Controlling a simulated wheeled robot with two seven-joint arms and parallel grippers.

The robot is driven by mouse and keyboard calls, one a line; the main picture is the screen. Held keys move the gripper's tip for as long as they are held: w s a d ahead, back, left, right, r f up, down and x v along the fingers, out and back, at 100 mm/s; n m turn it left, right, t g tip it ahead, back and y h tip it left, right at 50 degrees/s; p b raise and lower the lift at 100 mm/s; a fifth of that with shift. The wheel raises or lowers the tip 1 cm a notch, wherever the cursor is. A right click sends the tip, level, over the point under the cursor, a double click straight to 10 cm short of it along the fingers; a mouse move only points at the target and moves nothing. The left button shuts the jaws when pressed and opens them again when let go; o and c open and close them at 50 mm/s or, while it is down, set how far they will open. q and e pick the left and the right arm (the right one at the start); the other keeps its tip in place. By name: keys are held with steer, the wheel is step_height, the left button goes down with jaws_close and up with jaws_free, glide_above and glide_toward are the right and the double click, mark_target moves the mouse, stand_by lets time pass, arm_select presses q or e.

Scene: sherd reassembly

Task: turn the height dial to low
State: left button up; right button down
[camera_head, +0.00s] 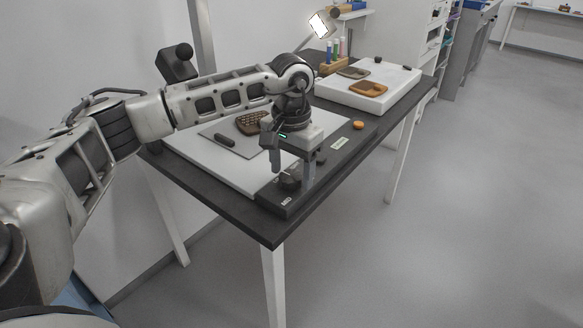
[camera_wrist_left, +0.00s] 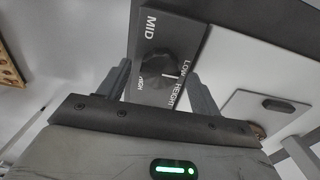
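The height dial (camera_wrist_left: 168,62) is a dark round knob on a dark panel (camera_wrist_left: 160,28) lettered MID, LOW, HIGH and HEIGHT. A short white mark shows on the knob; I cannot tell for sure which label it points at. In the head view the dial (camera_head: 290,183) is at the near end of the dark strip along the table's front edge. My left gripper (camera_head: 291,178) is over it, pointing down. In the left wrist view the left gripper's fingers (camera_wrist_left: 160,88) are apart, one on each side of the knob; contact is unclear. My right gripper is out of view.
An orange button (camera_head: 358,125) sits farther along the table edge. A brown gridded piece (camera_head: 251,123) and a grey mat (camera_head: 240,147) lie behind the gripper. A white block (camera_head: 340,94) with brown sherds, a bottle rack (camera_head: 333,65) and a lamp (camera_head: 318,26) are farther back.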

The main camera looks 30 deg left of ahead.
mark_target(291, 175)
arm_select(q)
step_height(291, 175, up, 16)
steer(key=p, duration=0.1)
steer(key=shift+p, duration=0.3)
stand_by(0.5)
